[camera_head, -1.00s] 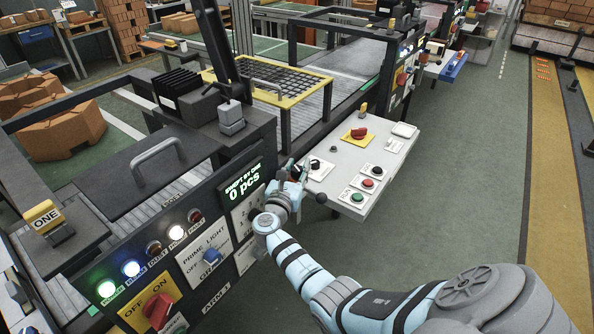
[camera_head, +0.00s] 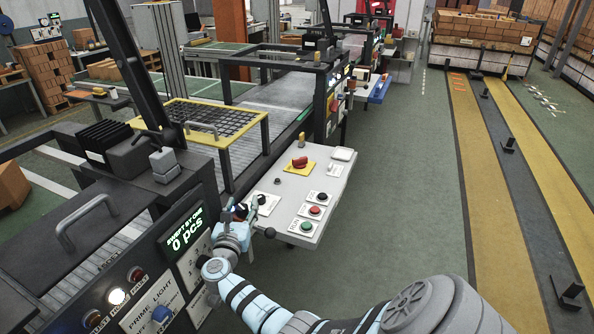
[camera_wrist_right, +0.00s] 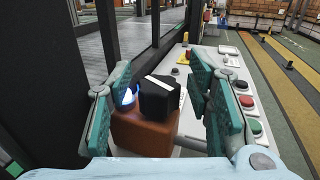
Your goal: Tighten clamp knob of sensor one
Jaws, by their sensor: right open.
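In the right wrist view, a black block with a white stripe (camera_wrist_right: 161,93) sits on a brown body (camera_wrist_right: 143,133); it looks like the clamp knob. A small blue-white light (camera_wrist_right: 130,96) glows on its left side. My right gripper (camera_wrist_right: 163,100) is open, with its green finger pads to the left and right of the black block and gaps showing. In the head view, my right gripper (camera_head: 241,212) is at the corner between the dark machine front and the pale control desk, hiding most of the sensor there. My left gripper is not in view.
The pale control desk (camera_head: 268,204) carries a red knob on a yellow plate (camera_head: 299,163) and red and green buttons (camera_head: 307,226). A black frame post (camera_wrist_right: 112,35) stands close by the left finger. The dark display panel (camera_head: 186,239) reads 0 pcs. Green floor lies open to the right.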

